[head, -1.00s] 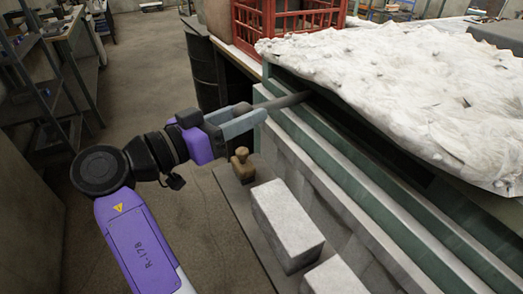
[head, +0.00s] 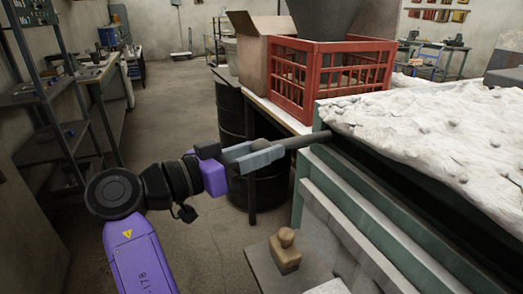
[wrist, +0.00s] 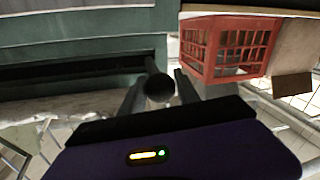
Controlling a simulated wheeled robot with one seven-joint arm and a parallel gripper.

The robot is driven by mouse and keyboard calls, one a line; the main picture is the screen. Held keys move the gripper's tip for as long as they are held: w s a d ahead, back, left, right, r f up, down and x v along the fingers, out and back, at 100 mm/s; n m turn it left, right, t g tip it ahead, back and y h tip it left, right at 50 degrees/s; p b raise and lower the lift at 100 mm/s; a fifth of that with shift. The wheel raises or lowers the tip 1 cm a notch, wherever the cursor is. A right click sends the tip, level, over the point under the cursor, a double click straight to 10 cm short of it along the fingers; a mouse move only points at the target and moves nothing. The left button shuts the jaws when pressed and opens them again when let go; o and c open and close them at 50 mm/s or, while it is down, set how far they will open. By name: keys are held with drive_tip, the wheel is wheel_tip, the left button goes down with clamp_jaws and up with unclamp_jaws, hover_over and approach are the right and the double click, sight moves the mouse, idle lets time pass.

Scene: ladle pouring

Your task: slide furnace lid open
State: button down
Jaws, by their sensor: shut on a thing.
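The furnace lid (head: 430,125) is a slab topped with lumpy white insulation at the right of the head view. It lies over the green furnace body (head: 345,205), with a dark gap under its near edge. A dark round handle bar (head: 303,141) sticks out from the lid's left corner. My gripper (head: 268,152) is shut on the outer end of this bar. In the wrist view the bar's round end (wrist: 159,88) sits between the two fingers of my gripper (wrist: 160,82). The inside of the furnace is hidden.
A red crate (head: 330,72) and a cardboard box (head: 262,45) stand on a table behind the lid's corner. A dark drum (head: 232,120) stands below. A wooden-knobbed block (head: 285,252) sits on the ledge near me. Shelving (head: 48,100) lines the left, with open floor between.

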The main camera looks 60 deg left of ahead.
drive_tip(key=shift+s+a, duration=0.15)
drive_tip(key=shift+a, duration=0.15)
drive_tip(key=c, duration=0.9)
unclamp_jaws()
drive_tip(key=s, duration=0.7)
drive_tip(key=shift+s+d, duration=0.3)
drive_tip(key=shift+d, duration=0.15)
